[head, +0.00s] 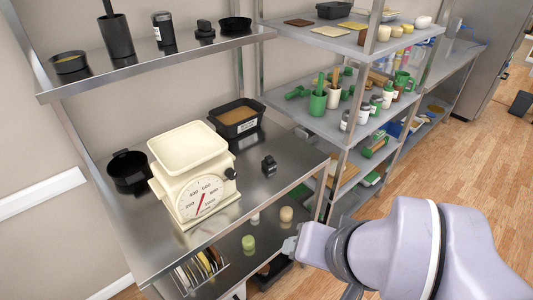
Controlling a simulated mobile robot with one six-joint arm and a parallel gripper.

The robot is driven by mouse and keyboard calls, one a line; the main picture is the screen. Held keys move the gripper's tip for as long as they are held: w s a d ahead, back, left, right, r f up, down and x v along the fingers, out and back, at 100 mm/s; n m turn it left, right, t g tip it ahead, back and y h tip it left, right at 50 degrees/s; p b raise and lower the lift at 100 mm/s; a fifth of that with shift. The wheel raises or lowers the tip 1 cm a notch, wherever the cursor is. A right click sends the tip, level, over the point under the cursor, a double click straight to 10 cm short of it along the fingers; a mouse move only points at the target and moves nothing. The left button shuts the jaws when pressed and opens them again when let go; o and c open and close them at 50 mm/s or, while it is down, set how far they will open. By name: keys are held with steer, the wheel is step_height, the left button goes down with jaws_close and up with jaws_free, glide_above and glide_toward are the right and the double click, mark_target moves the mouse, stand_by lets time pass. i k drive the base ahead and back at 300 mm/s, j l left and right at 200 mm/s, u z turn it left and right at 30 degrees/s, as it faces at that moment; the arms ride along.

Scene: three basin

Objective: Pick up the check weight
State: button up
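A small black block with a knob-like top, which looks like the check weight (268,165), stands upright on the steel worktop (285,185), right of the cream dial scale (197,185). My gripper (290,246) is at the bottom centre, in front of the worktop's front edge and lower in the picture than the weight. It is apart from the weight. Only a small grey part of its end shows beyond my lilac arm, so its fingers cannot be made out. Nothing hides the weight.
A black tub with brown contents (236,120) stands behind the weight, and a black pot (129,170) is left of the scale. An upper shelf (165,55) overhangs the back. Open worktop surrounds the weight. A crowded rack (330,125) stands to the right.

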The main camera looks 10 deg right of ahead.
mark_target(268, 164)
steer(key=i+l, duration=0.15)
steer(key=i, duration=0.45)
steer(key=i+l, duration=0.15)
steer(key=i, duration=0.45)
